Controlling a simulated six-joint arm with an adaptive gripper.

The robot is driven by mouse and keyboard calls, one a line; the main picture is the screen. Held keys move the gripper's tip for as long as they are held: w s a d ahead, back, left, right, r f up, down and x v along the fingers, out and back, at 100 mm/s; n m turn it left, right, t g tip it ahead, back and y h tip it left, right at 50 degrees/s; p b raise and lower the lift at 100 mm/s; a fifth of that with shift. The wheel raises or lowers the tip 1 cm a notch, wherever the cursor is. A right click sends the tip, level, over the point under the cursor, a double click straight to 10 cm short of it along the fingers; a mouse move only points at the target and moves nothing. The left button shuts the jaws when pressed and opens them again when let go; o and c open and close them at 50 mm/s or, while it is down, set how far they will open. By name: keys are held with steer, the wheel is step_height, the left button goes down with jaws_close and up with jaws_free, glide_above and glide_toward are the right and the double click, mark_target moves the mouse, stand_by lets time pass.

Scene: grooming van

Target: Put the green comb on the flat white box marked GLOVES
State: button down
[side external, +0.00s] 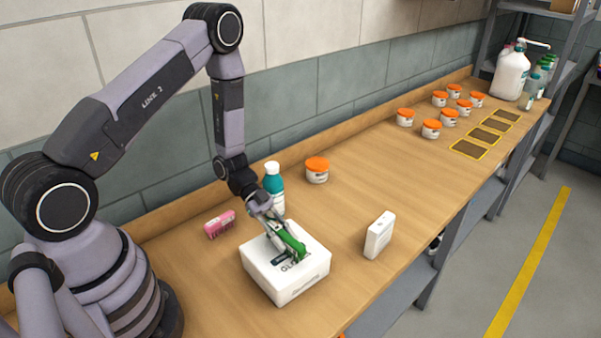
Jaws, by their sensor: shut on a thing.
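The flat white box (262,266) marked GLOVES lies on the wooden bench in front of my arm. The green comb (291,241) is in my gripper (282,245), over the top of the box. My gripper is shut on the comb and points down at the box. The fingers hide part of the comb and part of the lettering. I cannot tell whether the comb touches the box top.
A teal-and-white bottle (274,188) and an orange-lidded jar (317,170) stand behind the box. A pink item (220,224) lies to its left, and a small white box (379,235) stands to its right. Several orange-lidded jars (431,129) stand farther along the bench (400,185).

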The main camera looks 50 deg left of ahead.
steer(key=shift+f, duration=0.2)
steer(key=c, duration=1)
jaws_free()
